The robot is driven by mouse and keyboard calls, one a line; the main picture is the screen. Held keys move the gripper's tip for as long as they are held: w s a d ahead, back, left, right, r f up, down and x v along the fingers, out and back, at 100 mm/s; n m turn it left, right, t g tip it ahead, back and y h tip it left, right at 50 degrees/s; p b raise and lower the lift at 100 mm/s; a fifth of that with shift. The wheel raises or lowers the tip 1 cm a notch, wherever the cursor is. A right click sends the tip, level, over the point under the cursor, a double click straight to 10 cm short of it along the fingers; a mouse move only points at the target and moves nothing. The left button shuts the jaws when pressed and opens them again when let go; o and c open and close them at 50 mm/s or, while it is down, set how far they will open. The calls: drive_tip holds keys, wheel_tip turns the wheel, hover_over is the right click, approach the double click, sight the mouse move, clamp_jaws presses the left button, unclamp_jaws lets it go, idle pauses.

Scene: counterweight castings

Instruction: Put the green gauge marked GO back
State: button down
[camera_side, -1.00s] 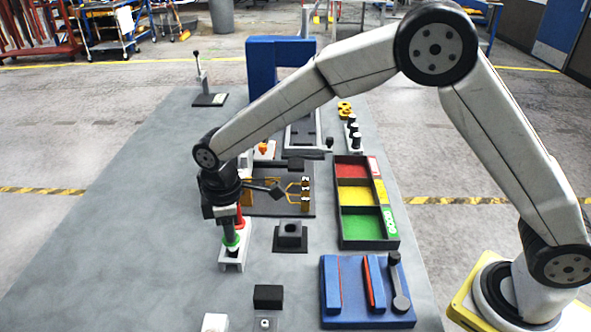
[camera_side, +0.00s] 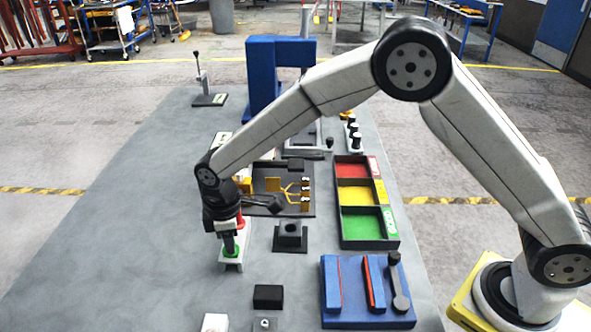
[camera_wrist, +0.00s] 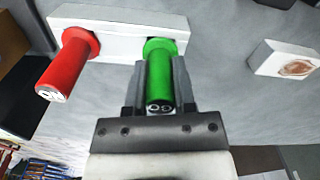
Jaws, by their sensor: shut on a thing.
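The green gauge (camera_wrist: 160,75) marked GO is between the jaws of my gripper (camera_wrist: 160,85), which is shut on it. Its green collar is close against the white gauge stand (camera_wrist: 115,28); I cannot tell whether it is fully seated. In the side view the green collar (camera_side: 231,252) shows at the stand (camera_side: 231,265), below my gripper (camera_side: 229,240). The red gauge (camera_wrist: 68,65) sits in the same stand, beside the green one; in the side view its red part (camera_side: 241,221) shows behind my gripper.
A small white block (camera_wrist: 285,60) with a brown mark lies to the right in the wrist view. In the side view a black block-shaped fixture (camera_side: 290,236) stands right of the stand. A tray with red, yellow and green compartments (camera_side: 340,215) is further right. Bare table lies to the left.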

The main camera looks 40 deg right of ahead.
drive_tip(key=shift+f, duration=0.1)
drive_tip(key=shift+c, duration=2.2)
unclamp_jaws()
wheel_tip(320, 180, up, 12)
drive_tip(key=shift+r, duration=0.15)
drive_tip(key=shift+d, duration=0.15)
drive_tip(key=shift+s+d, duration=0.1)
drive_tip(key=shift+d, duration=0.2)
drive_tip(key=s+d+f+m+t, duration=0.1)
drive_tip(key=s+d+f+m, duration=0.2)
drive_tip(key=s+d+m, duration=0.3)
drive_tip(key=s+d+f+m+t, duration=0.1)
drive_tip(key=s+d+f+m, duration=0.2)
drive_tip(key=s+d+m, duration=0.3)
drive_tip(key=s+d, duration=0.5)
drive_tip(key=d, duration=0.5)
drive_tip(key=shift+s+f+t, duration=0.3)
